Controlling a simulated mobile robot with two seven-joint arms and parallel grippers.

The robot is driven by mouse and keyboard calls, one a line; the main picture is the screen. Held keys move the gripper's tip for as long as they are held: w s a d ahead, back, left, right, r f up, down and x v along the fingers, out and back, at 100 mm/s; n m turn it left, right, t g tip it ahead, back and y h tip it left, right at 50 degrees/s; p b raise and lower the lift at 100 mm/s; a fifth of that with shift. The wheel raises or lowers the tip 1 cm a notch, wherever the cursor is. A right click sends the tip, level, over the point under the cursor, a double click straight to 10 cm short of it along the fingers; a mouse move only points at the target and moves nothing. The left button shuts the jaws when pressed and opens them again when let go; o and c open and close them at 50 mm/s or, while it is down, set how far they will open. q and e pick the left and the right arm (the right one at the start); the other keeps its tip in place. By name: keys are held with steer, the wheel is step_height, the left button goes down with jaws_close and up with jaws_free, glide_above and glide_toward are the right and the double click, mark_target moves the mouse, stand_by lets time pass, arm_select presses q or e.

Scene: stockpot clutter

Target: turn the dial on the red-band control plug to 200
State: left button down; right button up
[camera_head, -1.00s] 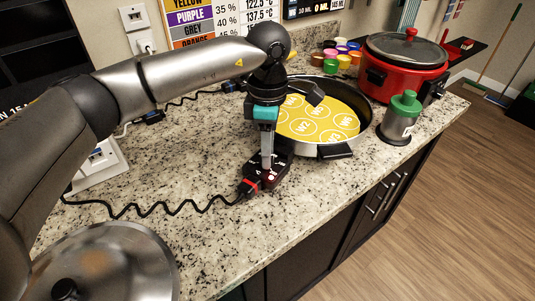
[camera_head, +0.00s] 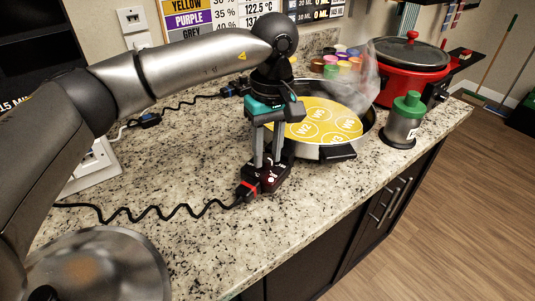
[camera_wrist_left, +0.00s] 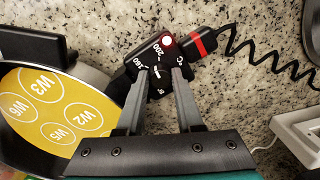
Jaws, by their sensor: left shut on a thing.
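The control plug (camera_head: 270,180) is a small dark block on the counter beside the pan, with a red band (camera_head: 249,187) where its black cord enters. In the left wrist view the plug (camera_wrist_left: 140,92) shows white marks, with 180 and 200 readable, a lit red lamp (camera_wrist_left: 168,41) and the red band (camera_wrist_left: 206,42). My left gripper (camera_head: 267,164) points down onto the plug's top. In the left wrist view its fingertips (camera_wrist_left: 163,71) are shut on the dial between them, which they mostly hide. I cannot tell the dial's exact setting. My right gripper is not in view.
A round black pan (camera_head: 345,140) with yellow contents marked W stands against the plug. A green-topped shaker (camera_head: 403,125) and a red pot (camera_head: 408,85) stand to the right. A metal lid (camera_head: 120,255) lies at front left. The coiled cord (camera_head: 150,213) crosses the counter.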

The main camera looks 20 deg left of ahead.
arm_select(q)
steer(key=shift+m+b, duration=0.3)
steer(key=shift+m, duration=1.8)
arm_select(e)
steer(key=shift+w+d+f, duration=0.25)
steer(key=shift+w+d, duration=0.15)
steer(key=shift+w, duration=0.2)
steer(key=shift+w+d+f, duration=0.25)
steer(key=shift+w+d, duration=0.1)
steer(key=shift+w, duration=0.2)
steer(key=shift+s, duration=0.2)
arm_select(q)
steer(key=c, duration=0.8)
jaws_free()
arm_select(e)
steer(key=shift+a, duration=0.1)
arm_select(q)
steer(key=shift+r, duration=0.15)
